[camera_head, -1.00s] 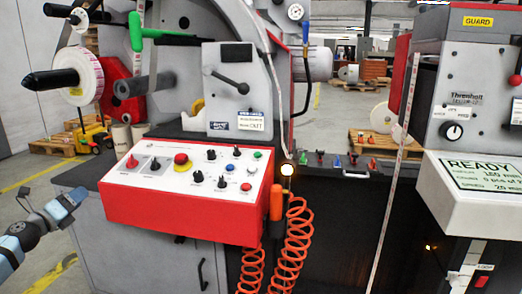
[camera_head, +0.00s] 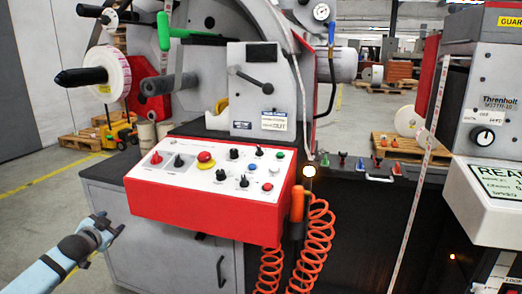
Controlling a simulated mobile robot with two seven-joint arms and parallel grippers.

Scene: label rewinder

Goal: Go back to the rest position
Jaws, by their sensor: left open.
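My left gripper (camera_head: 112,226) is at the lower left, in front of the grey cabinet below the red control box. It is open, with nothing between its fingers, and apart from the machine. My left arm comes in from the lower left corner. My right gripper is out of view. The label rewinder's red control box (camera_head: 200,210) has a white panel with a red mushroom button (camera_head: 205,157) and several black knobs.
Orange coiled hoses (camera_head: 318,245) hang right of the control box. A second machine with a display (camera_head: 495,180) stands at the right. A label roll (camera_head: 108,75) sits on a black spindle at upper left. Open floor (camera_head: 40,220) lies at the left.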

